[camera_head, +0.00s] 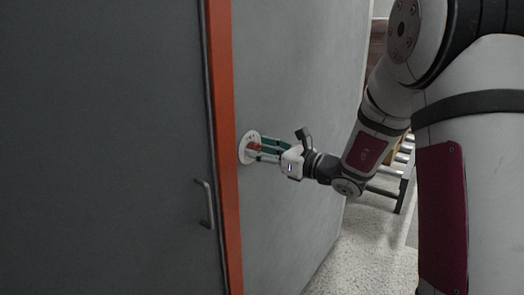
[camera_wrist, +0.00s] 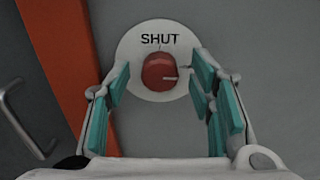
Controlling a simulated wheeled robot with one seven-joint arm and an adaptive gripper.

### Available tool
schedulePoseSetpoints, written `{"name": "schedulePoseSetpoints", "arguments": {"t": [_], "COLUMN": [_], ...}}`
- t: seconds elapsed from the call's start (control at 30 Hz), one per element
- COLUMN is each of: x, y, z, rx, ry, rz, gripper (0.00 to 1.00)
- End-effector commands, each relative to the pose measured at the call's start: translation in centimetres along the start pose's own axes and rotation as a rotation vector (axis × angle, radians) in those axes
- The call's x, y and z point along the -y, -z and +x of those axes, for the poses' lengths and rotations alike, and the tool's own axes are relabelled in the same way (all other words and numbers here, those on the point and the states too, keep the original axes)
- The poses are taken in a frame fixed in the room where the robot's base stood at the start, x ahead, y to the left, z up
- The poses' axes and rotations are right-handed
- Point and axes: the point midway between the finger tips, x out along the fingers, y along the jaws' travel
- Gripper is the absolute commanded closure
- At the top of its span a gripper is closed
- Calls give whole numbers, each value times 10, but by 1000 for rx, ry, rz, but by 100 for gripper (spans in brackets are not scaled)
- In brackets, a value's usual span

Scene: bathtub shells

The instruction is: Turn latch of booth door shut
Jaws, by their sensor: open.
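The latch is a round white plate (camera_wrist: 140,88) marked "SHUT" at its top, with a red knob (camera_wrist: 159,71) in the middle. A light line on the knob points right, away from the short mark below the word. In the head view, the plate (camera_head: 243,150) sits on the grey wall right of the orange frame, with the red knob (camera_head: 254,147) standing out from it. My gripper (camera_head: 263,148) is open with its teal-padded fingers at the latch. In the wrist view, the fingers stand left and right of the knob with gaps between.
The dark grey door (camera_head: 110,150) fills the left, with a metal handle (camera_head: 205,204). An orange post (camera_head: 225,150) runs between door and grey wall (camera_head: 300,80). A bench-like rack (camera_head: 398,190) stands behind my arm. The speckled floor (camera_head: 360,245) is clear at lower right.

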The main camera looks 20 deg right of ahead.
Motion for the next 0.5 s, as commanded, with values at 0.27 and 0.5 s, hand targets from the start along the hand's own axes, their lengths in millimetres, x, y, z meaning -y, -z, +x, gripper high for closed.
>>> {"name": "schedulePoseSetpoints", "arguments": {"t": [0.27,0.5], "x": [0,0], "y": [0,0], "z": [0,0], "rx": [0,-1], "ry": [0,0], "rz": [0,0], "gripper": [69,99]}}
